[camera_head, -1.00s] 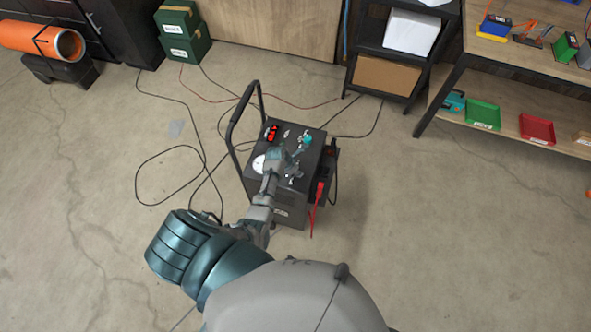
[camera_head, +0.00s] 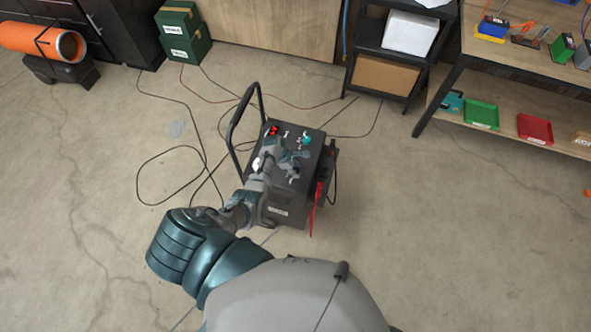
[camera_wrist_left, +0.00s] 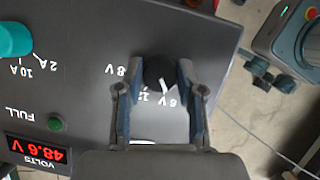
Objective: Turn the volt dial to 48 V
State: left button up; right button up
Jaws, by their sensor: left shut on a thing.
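The volt dial (camera_wrist_left: 160,72) is a black round knob with a white pointer line on the dark panel of the charger cart (camera_head: 288,213). Its pointer is toward the 6 V mark in the left wrist view; a 12 mark and a partly visible label ending in 8V lie further left. My left gripper (camera_wrist_left: 158,80) is shut on the dial, one finger on each side. In the head view my left gripper (camera_head: 290,161) is over the cart top and hides the dial. My right gripper is not in view.
A teal knob (camera_wrist_left: 14,38) with 2A and 10A marks, a green light (camera_wrist_left: 56,125) and a lit red volts display (camera_wrist_left: 40,150) share the panel. The cart handle (camera_head: 232,130) rises at its left. Cables lie on the floor. Shelves (camera_head: 510,115) stand at right.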

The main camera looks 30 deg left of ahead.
pick_arm(q)
jog(key=m, duration=0.1)
jog(key=m+g+b, duration=0.1)
jog(key=shift+s+f+m, duration=0.1)
jog(key=shift+f+m, duration=0.2)
jog(key=shift+m, duration=0.1)
jog(key=m+g+b, duration=0.1)
jog(key=m, duration=0.2)
jog(key=shift+m+g+b, duration=0.3)
jog(key=m+b, duration=0.1)
jog(key=m, duration=0.1)
jog(key=m+g+b, duration=0.1)
jog(key=m, duration=0.1)
jog(key=shift+m+g, duration=0.3)
jog(key=shift+w+m+g+y+b, duration=0.2)
jog(key=shift+m+g+y+b, duration=0.15)
jog(key=shift+m+b, duration=0.45)
jog(key=m, duration=0.2)
jog(key=m+g+y+b, duration=0.1)
jog(key=m, duration=0.1)
jog(key=shift+d+m+y, duration=0.1)
jog(key=shift+m+y, duration=0.15)
jog(key=shift+m, duration=0.05)
jog(key=m+y+b, duration=0.1)
jog(key=m, duration=0.2)
jog(key=shift+w+r+g, duration=0.1)
jog(key=shift+g, duration=0.15)
jog(key=shift+m, duration=0.6)
jog(key=shift+w+d+m+y, duration=0.1)
jog(key=shift+m+y, duration=0.2)
